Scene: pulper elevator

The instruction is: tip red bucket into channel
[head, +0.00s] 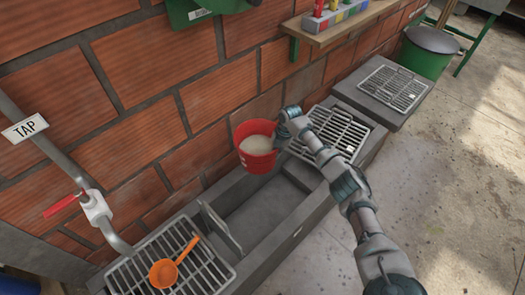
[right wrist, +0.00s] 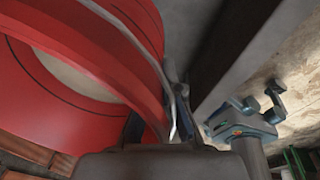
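The red bucket (head: 257,148) holds a pale, off-white content and is held over the concrete channel (head: 262,212), close to the brick wall. It looks nearly upright. My right gripper (head: 284,126) is at the bucket's right rim and appears shut on it. In the right wrist view the bucket (right wrist: 90,65) fills the left side, with its rim and a thin metal handle against the gripper (right wrist: 172,120). The bucket's far side is hidden there. My left gripper is not in view.
A metal grate (head: 180,262) with an orange scoop (head: 165,271) covers the channel's near end. An upright plate (head: 219,228) stands beside it. More grates (head: 335,133) lie beyond the bucket. A tap with a red lever (head: 97,207) is at left. A green bin (head: 428,52) stands far right.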

